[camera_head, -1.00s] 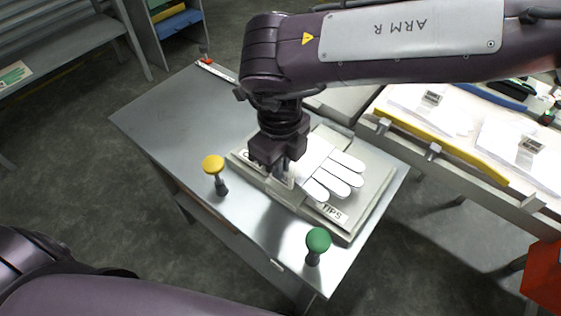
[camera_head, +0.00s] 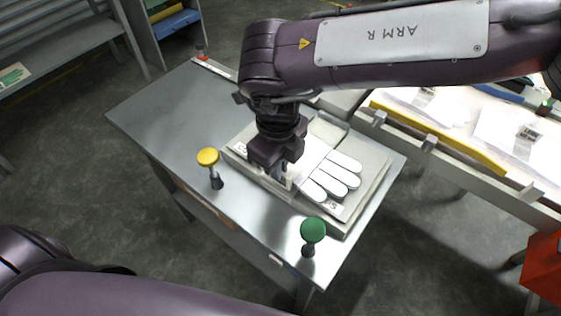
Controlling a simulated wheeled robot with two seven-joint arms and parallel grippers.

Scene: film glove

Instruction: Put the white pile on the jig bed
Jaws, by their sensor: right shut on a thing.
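The white pile (camera_head: 335,178), glove-shaped with several finger tips, lies over the pale jig bed (camera_head: 372,195) on the metal table. Its fingers point to the lower right. My right gripper (camera_head: 281,174) is shut on the cuff end of the pile, above the bed's left part. The gripper hides part of the cuff. I cannot tell whether the whole pile touches the bed. A label at the bed's lower edge is partly covered by the pile's fingers. My left arm (camera_head: 130,295) shows at the lower left; its gripper is out of view.
A yellow knob (camera_head: 208,158) and a green knob (camera_head: 313,230) stand on the metal table (camera_head: 165,115) along the near side. A rack with white piles (camera_head: 420,98) and a yellow rail is at the right. The table's left part is clear.

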